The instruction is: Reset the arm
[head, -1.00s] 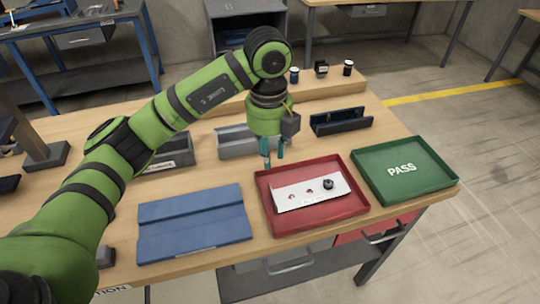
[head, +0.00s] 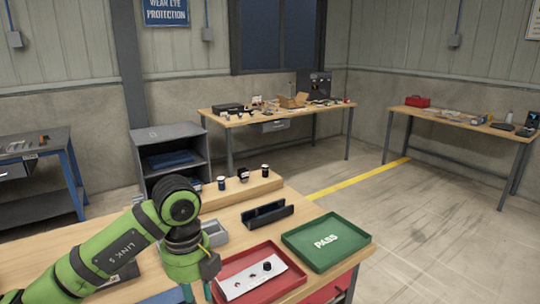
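My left arm is green with black bands and reaches in from the lower left. Its gripper (head: 197,292) points down beside the left end of the red tray (head: 289,288). Its two teal fingers stand apart with nothing seen between them, though the tips are close to the bottom edge of the picture. A white plate (head: 240,284) with red and black round parts lies in the red tray. My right gripper is not in view.
A green PASS tray (head: 351,236) sits right of the red tray. Behind are a dark open holder (head: 267,215), a grey bin (head: 215,234) and a wooden ledge (head: 235,195) bearing small dark items. Other benches stand far back; floor at right is clear.

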